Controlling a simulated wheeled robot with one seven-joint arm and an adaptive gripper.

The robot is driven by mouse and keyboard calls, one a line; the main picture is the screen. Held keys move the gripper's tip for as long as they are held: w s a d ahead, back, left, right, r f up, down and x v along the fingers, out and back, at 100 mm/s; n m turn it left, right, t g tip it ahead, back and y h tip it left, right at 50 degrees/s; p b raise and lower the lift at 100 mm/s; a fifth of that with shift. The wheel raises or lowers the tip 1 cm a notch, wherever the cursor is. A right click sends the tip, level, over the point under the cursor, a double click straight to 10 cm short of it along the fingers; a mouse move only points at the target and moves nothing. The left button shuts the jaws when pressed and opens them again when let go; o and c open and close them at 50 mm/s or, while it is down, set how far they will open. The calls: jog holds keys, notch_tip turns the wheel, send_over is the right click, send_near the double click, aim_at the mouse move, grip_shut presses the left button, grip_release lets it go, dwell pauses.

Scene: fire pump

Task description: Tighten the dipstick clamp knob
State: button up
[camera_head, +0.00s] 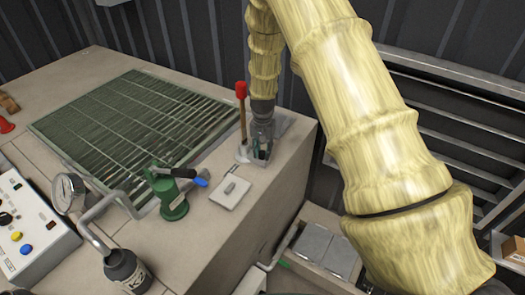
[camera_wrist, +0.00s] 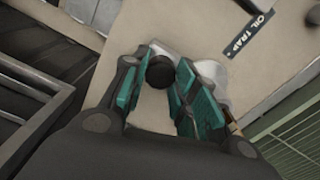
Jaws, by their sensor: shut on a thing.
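The round black clamp knob (camera_wrist: 160,72) shows in the wrist view between the teal pads of my gripper (camera_wrist: 163,68). The pads are shut on it from both sides. A pale grey fitting (camera_wrist: 212,76) lies beside and partly behind the fingers. In the head view my gripper (camera_head: 262,152) points down at the table's far right corner and hides the knob there. A red-topped stick (camera_head: 241,112), perhaps the dipstick, stands upright just left of my gripper.
A pale plate with a small handle (camera_head: 230,193) lies in front of my gripper. A green valve body (camera_head: 171,195) with a blue-tipped lever, a pressure gauge (camera_head: 68,192) and a green grating (camera_head: 130,120) are further left. An "OIL TRAP" label (camera_wrist: 250,34) shows in the wrist view.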

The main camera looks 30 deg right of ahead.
aim_at(262, 152)
jog(key=m, duration=0.6)
jog(key=shift+m, duration=0.3)
dwell(0.4)
jog(key=o, duration=1)
jog(key=shift+r, duration=0.1)
notch_tip(262, 152, up, 12)
dwell(0.5)
